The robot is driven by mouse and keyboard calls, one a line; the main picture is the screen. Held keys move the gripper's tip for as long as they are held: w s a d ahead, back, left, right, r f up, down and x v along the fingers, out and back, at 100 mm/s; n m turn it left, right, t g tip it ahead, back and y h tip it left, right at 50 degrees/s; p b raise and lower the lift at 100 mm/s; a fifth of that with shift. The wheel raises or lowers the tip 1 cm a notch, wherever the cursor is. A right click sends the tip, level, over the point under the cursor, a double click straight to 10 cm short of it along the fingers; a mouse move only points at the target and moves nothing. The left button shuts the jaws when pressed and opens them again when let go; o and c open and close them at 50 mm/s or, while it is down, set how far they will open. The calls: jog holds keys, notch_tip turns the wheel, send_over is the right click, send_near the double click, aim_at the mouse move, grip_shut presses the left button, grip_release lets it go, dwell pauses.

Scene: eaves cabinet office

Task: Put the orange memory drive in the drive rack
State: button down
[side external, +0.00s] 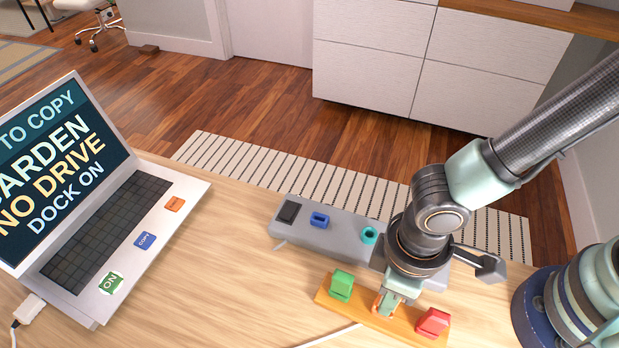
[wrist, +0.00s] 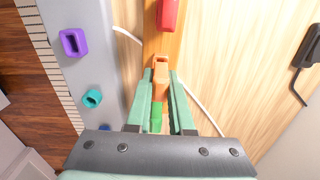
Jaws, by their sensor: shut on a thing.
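The orange memory drive (wrist: 161,72) is between my gripper's fingers in the wrist view. In the side view only a little orange shows between the fingertips. My gripper (side external: 385,304) points down and is shut on the drive, over the middle of an orange-brown strip (side external: 403,329) that looks like the drive rack. A green drive (side external: 341,285) stands on the strip to the left, and a red drive (side external: 432,322) to the right. The drive's lower end is hidden, so I cannot tell whether it is seated in the strip.
A long grey unit (side external: 340,237) lies behind the strip, with blue (side external: 319,220), teal (side external: 369,235) and purple (wrist: 74,42) sockets. An open laptop (side external: 95,220) stands at left. A white cable (side external: 328,337) runs near the strip. Bare table lies between laptop and strip.

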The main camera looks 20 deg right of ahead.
jog(key=shift+f, duration=0.6)
jog(key=c, duration=0.7)
grip_release()
jog(key=shift+r, duration=0.1)
notch_tip(320, 180, up, 12)
jog(key=shift+f, duration=0.1)
jog(key=w+d+r+m+t, duration=0.2)
jog(key=w+d+r, duration=0.1)
jog(key=d, duration=0.5)
jog(key=w+d+r+m+t, duration=0.1)
jog(key=w+d+r+m, duration=0.2)
jog(key=d, duration=0.6)
jog(key=w+d+r+m+t, duration=0.2)
jog(key=w+d+r+m, duration=0.1)
jog(key=w+d, duration=0.4)
jog(key=shift+d+r+t, duration=0.15)
jog(key=shift+d+t, duration=0.15)
jog(key=shift+d, duration=0.65)
